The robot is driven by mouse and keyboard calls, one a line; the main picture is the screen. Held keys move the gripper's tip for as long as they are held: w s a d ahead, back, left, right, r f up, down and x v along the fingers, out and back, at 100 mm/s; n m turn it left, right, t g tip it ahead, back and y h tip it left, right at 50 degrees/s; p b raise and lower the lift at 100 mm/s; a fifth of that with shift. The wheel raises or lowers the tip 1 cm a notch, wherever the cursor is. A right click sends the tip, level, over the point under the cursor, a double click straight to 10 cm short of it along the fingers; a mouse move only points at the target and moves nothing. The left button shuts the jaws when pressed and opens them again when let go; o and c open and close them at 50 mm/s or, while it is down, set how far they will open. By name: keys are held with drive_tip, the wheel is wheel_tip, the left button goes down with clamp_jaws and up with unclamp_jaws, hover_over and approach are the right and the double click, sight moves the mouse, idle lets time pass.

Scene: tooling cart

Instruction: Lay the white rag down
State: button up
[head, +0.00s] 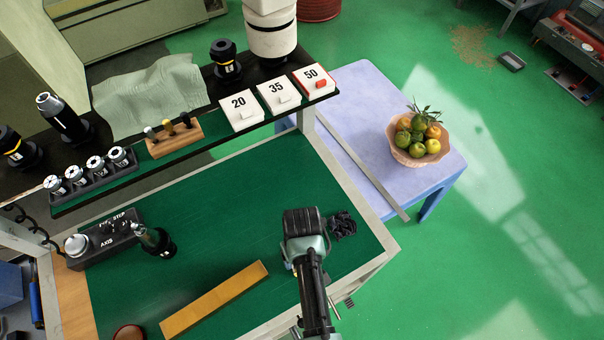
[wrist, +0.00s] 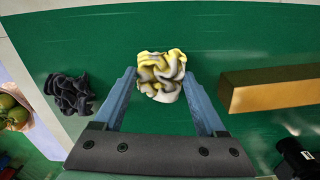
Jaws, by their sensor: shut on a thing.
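The white rag (wrist: 161,77) is a crumpled ball with yellow and dark stains, between my fingertips in the wrist view. My gripper (wrist: 163,80) is shut on it, one finger on each side. In the head view my gripper (head: 304,235) is over the right part of the cart's green top (head: 225,220) and hides the rag. I cannot tell whether the rag touches the green surface. A black crumpled rag (head: 342,224) lies just right of my gripper; it also shows in the wrist view (wrist: 71,93).
A brass-coloured bar (head: 214,299) lies left of my gripper. A control box (head: 104,239) stands at the left. A raised shelf with tool holders, a wooden block (head: 173,136) and numbered boxes (head: 278,94) runs along the back. A fruit bowl (head: 420,150) sits on a lilac table (head: 352,92).

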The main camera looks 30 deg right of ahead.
drive_tip(key=o, duration=1.3)
drive_tip(key=shift+c, duration=0.2)
wheel_tip(320, 180, up, 13)
drive_tip(key=b, duration=0.1)
